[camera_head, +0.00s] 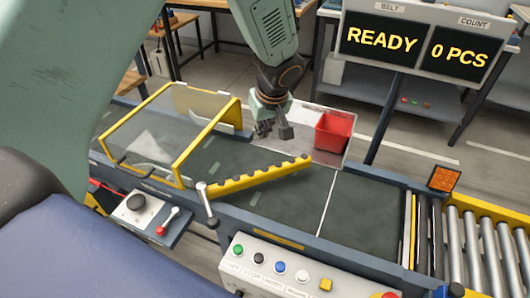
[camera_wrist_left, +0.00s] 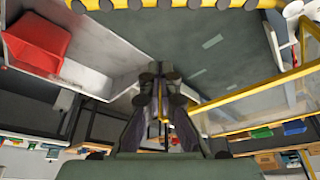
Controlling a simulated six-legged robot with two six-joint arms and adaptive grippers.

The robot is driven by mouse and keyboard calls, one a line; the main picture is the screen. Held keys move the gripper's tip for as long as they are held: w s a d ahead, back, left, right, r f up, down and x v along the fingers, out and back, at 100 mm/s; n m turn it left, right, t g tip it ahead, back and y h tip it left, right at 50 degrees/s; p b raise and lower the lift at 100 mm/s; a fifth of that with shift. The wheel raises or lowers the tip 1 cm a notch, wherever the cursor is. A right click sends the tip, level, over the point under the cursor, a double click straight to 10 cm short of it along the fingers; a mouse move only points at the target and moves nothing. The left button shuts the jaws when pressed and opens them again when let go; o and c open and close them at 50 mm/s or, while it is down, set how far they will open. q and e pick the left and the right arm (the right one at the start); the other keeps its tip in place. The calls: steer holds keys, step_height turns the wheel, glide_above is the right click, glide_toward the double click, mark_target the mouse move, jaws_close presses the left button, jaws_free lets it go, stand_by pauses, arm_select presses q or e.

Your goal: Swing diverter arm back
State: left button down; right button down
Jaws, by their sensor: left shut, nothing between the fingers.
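The yellow diverter arm (camera_head: 260,174), with dark rollers along its edge, lies diagonally across the dark green belt (camera_head: 285,205). Its near end is at a grey handle (camera_head: 207,203) on the belt's near side, and its free end points toward the far right. It also shows along the top edge of the left wrist view (camera_wrist_left: 180,4). My left gripper (camera_head: 274,131) hangs over the far side of the belt, beyond the diverter arm and apart from it. Its fingers are shut and empty; they also show in the left wrist view (camera_wrist_left: 160,84). My right gripper is not visible.
A yellow-framed clear guard (camera_head: 190,125) covers the belt at left. A red bin (camera_head: 333,134) sits on a metal tray at the far side. A button panel (camera_head: 290,270) lines the near side, and rollers (camera_head: 490,245) stand at right. The display reads READY, 0 PCS.

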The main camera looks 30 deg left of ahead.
arm_select(q)
steer(key=x, duration=1)
steer(key=shift+b, duration=0.3)
steer(key=s+d, duration=0.2)
steer(key=shift+d+r+p, duration=0.25)
steer(key=shift+d+p, duration=0.05)
steer(key=shift+d, duration=0.05)
steer(key=shift+s+d, duration=0.3)
steer(key=shift+s, duration=0.15)
steer(key=shift+w+a+f, duration=0.15)
steer(key=shift+w+f, duration=0.05)
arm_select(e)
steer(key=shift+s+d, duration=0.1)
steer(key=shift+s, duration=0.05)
arm_select(q)
steer(key=shift+s+r, duration=0.1)
steer(key=shift+r, duration=0.05)
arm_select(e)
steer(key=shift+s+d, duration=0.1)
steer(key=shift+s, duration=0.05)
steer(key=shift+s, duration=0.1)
